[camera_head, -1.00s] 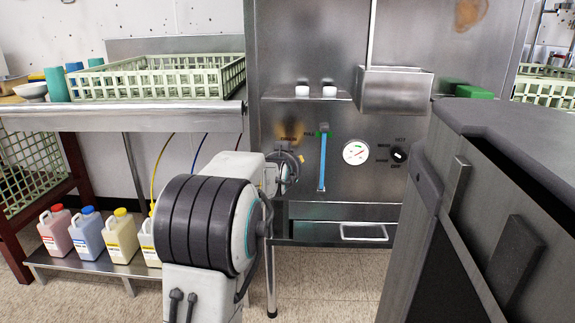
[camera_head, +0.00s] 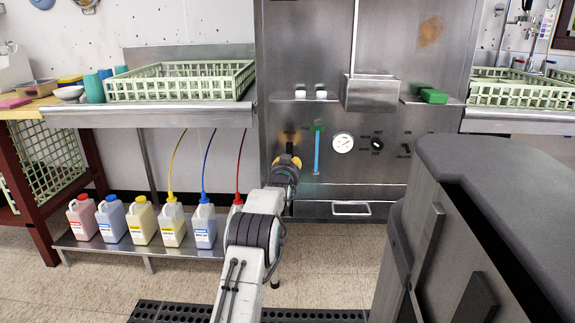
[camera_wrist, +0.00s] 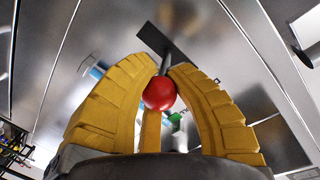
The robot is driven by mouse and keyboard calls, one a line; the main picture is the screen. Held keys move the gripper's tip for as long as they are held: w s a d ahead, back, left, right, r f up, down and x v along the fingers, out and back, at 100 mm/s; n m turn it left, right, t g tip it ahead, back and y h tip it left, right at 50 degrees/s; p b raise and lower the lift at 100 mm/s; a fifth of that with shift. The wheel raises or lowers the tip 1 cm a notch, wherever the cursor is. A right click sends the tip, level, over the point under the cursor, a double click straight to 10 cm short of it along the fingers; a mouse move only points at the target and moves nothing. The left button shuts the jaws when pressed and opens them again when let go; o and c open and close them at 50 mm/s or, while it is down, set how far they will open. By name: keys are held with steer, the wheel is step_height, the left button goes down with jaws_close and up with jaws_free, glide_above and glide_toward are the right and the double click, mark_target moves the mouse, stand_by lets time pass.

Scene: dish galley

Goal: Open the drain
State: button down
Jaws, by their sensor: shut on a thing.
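The drain handle shows in the wrist view as a red ball knob (camera_wrist: 159,94) on a short metal stem from a dark plate (camera_wrist: 166,46). My gripper (camera_wrist: 157,68) has its yellow fingers shut around the knob. In the head view my gripper (camera_head: 287,161) is against the left part of the steel machine front (camera_head: 330,165), over a worn orange-brown patch. There my wrist hides the knob and most of the handle.
A blue sight tube (camera_head: 316,152) and a round gauge (camera_head: 343,143) are just right of my gripper. A rotary knob (camera_head: 377,144) is further right. A drawer handle (camera_head: 351,209) is below. Chemical jugs (camera_head: 143,222) stand on a low shelf at left.

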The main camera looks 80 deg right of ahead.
steer(key=shift+d+f+b, duration=0.15)
steer(key=shift+f+b, duration=0.15)
steer(key=shift+f, duration=0.55)
steer(key=shift+d+f+b, duration=0.15)
steer(key=shift+f+b, duration=0.1)
steer(key=shift+f, duration=0.6)
steer(key=shift+s+f, duration=0.1)
steer(key=shift+d, duration=0.1)
stand_by(0.3)
steer(key=c, duration=1.6)
jaws_free()
steer(key=shift+s, duration=0.1)
steer(key=o, duration=0.7)
steer(key=shift+r, duration=0.25)
steer(key=shift+c, duration=0.2)
steer(key=shift+w+r, duration=0.1)
steer(key=shift+w, duration=0.1)
